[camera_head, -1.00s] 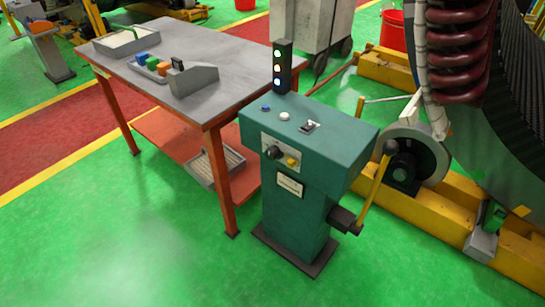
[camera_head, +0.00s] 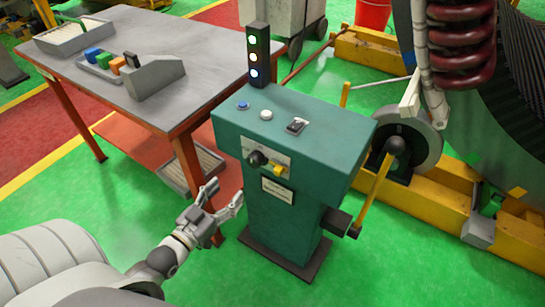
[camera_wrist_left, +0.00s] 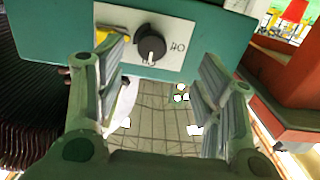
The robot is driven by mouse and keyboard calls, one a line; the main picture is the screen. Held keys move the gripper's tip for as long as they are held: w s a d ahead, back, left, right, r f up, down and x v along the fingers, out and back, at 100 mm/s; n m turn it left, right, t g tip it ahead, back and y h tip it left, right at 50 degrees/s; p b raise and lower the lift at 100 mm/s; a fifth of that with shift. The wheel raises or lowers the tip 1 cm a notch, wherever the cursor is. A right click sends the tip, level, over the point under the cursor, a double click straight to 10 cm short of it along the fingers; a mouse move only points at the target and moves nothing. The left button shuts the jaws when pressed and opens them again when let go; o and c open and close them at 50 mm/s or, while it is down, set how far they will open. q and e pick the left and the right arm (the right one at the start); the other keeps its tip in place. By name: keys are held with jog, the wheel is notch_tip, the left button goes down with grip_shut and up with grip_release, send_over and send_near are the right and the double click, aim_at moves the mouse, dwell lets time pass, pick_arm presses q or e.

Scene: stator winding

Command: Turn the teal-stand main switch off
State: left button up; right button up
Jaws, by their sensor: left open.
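The teal stand (camera_head: 290,140) is upright in the middle of the head view. On its front plate is a black rotary knob (camera_head: 258,158) beside a yellow part (camera_head: 280,169). In the left wrist view the knob (camera_wrist_left: 151,42) has a white pointer line, with upside-down lettering beside it. My left gripper (camera_head: 226,196) is open and empty, in front of the stand, lower than the plate and to its left. In the left wrist view its fingers (camera_wrist_left: 161,78) are spread, with the knob beyond and between them, not touched. My right gripper is not in view.
The stand's top has a blue button (camera_head: 243,105), a white button (camera_head: 266,115), a small switch (camera_head: 297,126) and a lit signal tower (camera_head: 258,57). A lever (camera_head: 376,188) is at its right. A table (camera_head: 205,55) stands behind left, machinery (camera_head: 440,205) right.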

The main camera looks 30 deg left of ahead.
aim_at(252, 163)
pick_arm(q)
jog(key=w, duration=0.3)
jog(key=w+d+r, duration=0.1)
jog(key=w, duration=0.2)
jog(key=w+r, duration=0.1)
jog(key=w, duration=0.2)
jog(key=shift+w+d, duration=0.25)
jog(key=shift+w, duration=0.85)
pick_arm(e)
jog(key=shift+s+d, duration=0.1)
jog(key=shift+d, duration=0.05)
pick_arm(q)
jog(key=c, duration=1)
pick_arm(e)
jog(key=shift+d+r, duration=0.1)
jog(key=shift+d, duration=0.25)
